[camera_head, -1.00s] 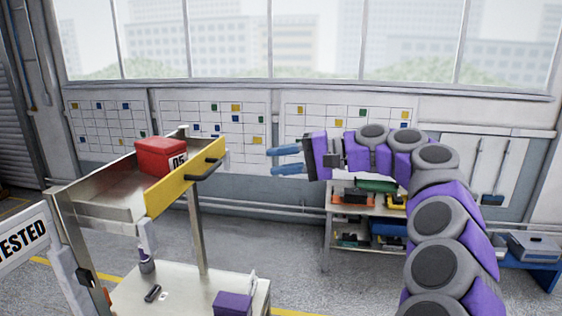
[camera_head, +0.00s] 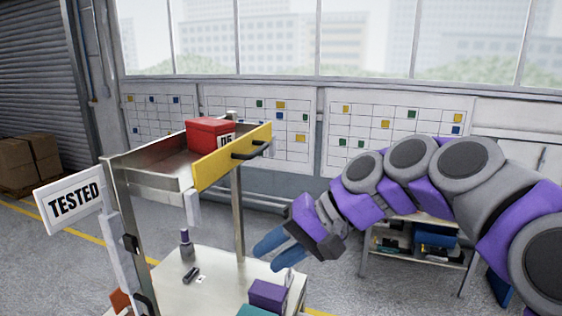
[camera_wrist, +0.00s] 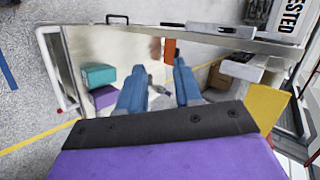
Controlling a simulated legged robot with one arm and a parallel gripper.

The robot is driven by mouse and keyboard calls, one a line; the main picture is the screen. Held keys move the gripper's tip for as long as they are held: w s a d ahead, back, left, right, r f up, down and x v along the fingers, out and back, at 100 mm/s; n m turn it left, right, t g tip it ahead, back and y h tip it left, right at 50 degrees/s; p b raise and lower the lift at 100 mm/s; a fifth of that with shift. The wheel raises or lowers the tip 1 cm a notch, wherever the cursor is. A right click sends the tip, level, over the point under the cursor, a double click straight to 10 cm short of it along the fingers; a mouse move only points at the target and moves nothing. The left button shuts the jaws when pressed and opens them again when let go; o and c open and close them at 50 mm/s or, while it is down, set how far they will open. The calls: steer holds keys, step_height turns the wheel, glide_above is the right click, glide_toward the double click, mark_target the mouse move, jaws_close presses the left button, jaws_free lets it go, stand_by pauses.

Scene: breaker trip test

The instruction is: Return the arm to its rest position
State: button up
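My arm (camera_head: 400,165) is bent, reaching in from the right of the head view. It angles down to my gripper (camera_head: 268,248), which hangs beside the cart (camera_head: 222,290), above its lower shelf and below the drawer level. In the wrist view the two blue fingers (camera_wrist: 160,88) stand apart with nothing between them, so the gripper is open and empty. A red box (camera_head: 209,133) marked 05 sits in the open top drawer with the yellow front (camera_head: 218,160), apart from the gripper.
A purple box (camera_head: 267,293) and a teal box (camera_head: 258,311) are on the lower shelf near the gripper. A dark bottle (camera_head: 186,246) stands farther left. A TESTED sign (camera_head: 75,201) is on the cart's left. A shelf bench (camera_head: 418,245) stands behind my arm.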

steer(key=s+d+f+g+h+b, duration=0.1)
steer(key=s+d+f+h, duration=0.4)
steer(key=s+f, duration=0.8)
steer(key=s+d+f+g+h+b, duration=0.1)
steer(key=s+d+f+h+b, duration=0.3)
steer(key=s+d+f, duration=0.5)
steer(key=s+f, duration=0.3)
steer(key=f, duration=0.3)
steer(key=shift+s+d+f+h+b, duration=0.3)
steer(key=shift+s+d+h, duration=0.05)
steer(key=shift+d+h, duration=0.05)
